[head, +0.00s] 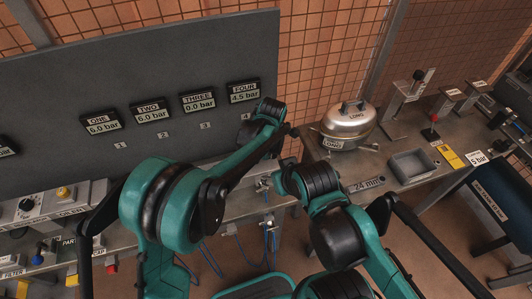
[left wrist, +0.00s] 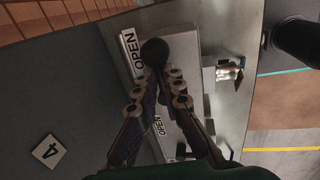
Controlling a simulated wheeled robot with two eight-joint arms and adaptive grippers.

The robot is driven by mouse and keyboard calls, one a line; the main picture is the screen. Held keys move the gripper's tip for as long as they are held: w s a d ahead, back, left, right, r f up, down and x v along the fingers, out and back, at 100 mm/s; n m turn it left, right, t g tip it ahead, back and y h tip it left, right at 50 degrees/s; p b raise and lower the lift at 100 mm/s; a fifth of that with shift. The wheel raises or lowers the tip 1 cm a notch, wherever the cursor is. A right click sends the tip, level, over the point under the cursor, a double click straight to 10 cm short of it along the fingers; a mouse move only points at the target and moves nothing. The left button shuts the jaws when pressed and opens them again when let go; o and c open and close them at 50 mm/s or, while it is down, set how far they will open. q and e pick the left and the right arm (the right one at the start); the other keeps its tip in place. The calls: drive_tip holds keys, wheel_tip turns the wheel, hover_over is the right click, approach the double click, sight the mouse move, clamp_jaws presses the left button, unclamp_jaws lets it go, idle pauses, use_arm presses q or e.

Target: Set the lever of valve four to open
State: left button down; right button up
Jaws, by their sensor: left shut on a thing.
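In the left wrist view a black ball knob (left wrist: 155,52), the lever's end, sits at the fingertips of my left gripper (left wrist: 159,74). The gripper is closed on it. An OPEN label (left wrist: 131,52) stands just left of the knob, and a second OPEN label (left wrist: 160,128) shows partly between the fingers. A tilted number 4 tag (left wrist: 47,150) is on the dark panel. In the head view the FOUR display (head: 243,92) reads 4.5 bar; my left arm hides the lever below it.
Displays ONE (head: 101,122), TWO (head: 149,110) and THREE (head: 197,101) line the grey panel (head: 60,85). A silver tank (head: 348,122) and a grey tray (head: 411,165) stand on the right bench. A metal fitting (left wrist: 228,71) is right of the knob. Blue hoses hang below the bench.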

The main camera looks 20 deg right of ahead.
use_arm(q)
drive_tip(key=shift+s+d, duration=0.1)
drive_tip(key=shift+d, duration=0.15)
drive_tip(key=c, duration=1.6)
unclamp_jaws()
drive_tip(key=shift+d, duration=0.1)
drive_tip(key=shift+r, duration=0.25)
drive_tip(key=r, duration=0.3)
drive_tip(key=s+r, duration=0.1)
drive_tip(key=r, duration=0.3)
drive_tip(key=s+r, duration=0.1)
drive_tip(key=r, duration=0.3)
drive_tip(key=shift+s+r, duration=0.1)
drive_tip(key=shift+s, duration=0.05)
